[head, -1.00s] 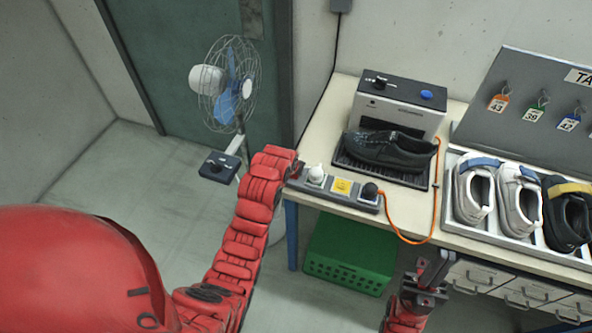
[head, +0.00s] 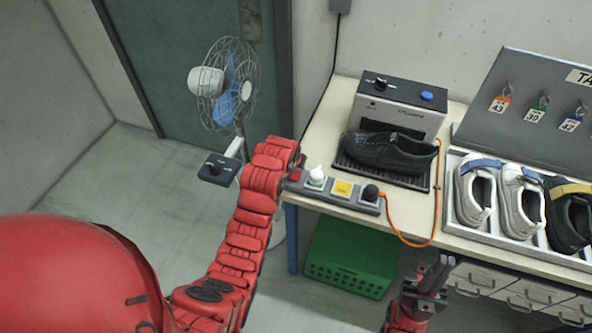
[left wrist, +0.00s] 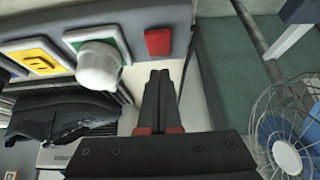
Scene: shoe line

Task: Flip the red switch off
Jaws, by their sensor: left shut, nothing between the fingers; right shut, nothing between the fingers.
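The red switch (head: 295,175) is at the left end of a grey power strip (head: 366,207) on the table's front left edge. In the left wrist view the red switch (left wrist: 158,42) sits just beyond my left gripper (left wrist: 160,76), whose fingers are shut together and empty, with a small apparent gap. In the head view the left fingers are mostly hidden behind the wrist, close to the switch. I cannot tell which way the switch is tipped. My right gripper (head: 437,272) is shut and empty, low in front of the table's drawers.
The strip also carries a white plug (head: 316,176), a yellow piece (head: 343,189) and a black plug (head: 371,192) with an orange cable. A black shoe (head: 388,152) sits by a grey machine (head: 398,101). A fan (head: 226,85) stands left; a green crate (head: 350,257) is below.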

